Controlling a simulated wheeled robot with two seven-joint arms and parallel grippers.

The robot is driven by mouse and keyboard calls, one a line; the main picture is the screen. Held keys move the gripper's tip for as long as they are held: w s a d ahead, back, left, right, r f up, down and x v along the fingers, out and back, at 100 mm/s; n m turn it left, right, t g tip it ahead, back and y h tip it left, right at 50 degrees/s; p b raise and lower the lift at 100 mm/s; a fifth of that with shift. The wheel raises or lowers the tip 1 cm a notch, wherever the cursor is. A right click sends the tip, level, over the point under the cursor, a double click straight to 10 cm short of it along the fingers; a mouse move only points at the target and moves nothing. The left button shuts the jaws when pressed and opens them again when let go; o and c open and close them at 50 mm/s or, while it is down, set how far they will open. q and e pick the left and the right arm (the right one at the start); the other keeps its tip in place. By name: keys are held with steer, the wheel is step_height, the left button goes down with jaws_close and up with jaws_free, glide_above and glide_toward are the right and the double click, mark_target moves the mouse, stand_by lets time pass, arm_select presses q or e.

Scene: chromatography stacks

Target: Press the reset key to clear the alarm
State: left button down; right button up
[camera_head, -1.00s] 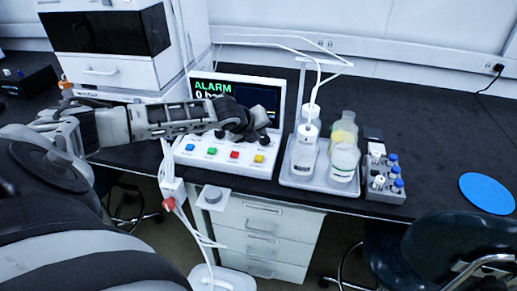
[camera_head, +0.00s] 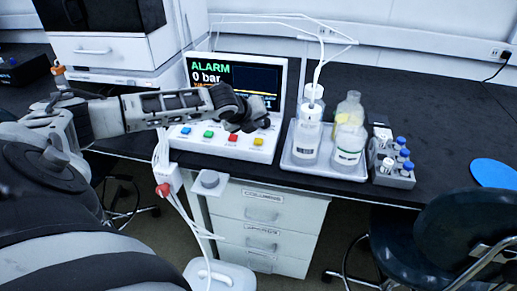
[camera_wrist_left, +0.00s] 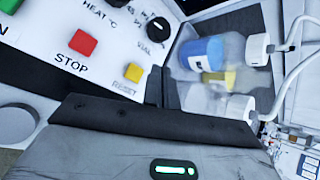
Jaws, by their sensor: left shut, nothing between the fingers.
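The reset key is a yellow square button labelled RESET in the left wrist view (camera_wrist_left: 133,72). In the head view the yellow key (camera_head: 258,141) is the rightmost of the coloured keys on the white control panel (camera_head: 215,149). My left gripper (camera_head: 262,123) is shut and empty, above the panel and just behind the yellow key in the picture. In the wrist view its fingertips (camera_wrist_left: 161,86) show just right of the key, apart from it. My right gripper is not in view.
A red STOP key (camera_wrist_left: 83,43) and black knobs (camera_wrist_left: 83,41) sit near the reset key. A tray (camera_head: 298,166) of bottles stands right of the panel, then a grey vial rack (camera_head: 395,180). A blue disc (camera_head: 493,173) lies farther right. Tubing arches above the bottles.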

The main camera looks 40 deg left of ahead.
mark_target(257, 143)
arm_select(q)
steer(key=shift+f, duration=1.65)
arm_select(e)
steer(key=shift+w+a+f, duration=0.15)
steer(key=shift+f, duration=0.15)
arm_select(q)
steer(key=shift+f, duration=0.1)
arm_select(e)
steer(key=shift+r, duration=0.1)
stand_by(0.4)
arm_select(q)
steer(key=shift+f, duration=0.25)
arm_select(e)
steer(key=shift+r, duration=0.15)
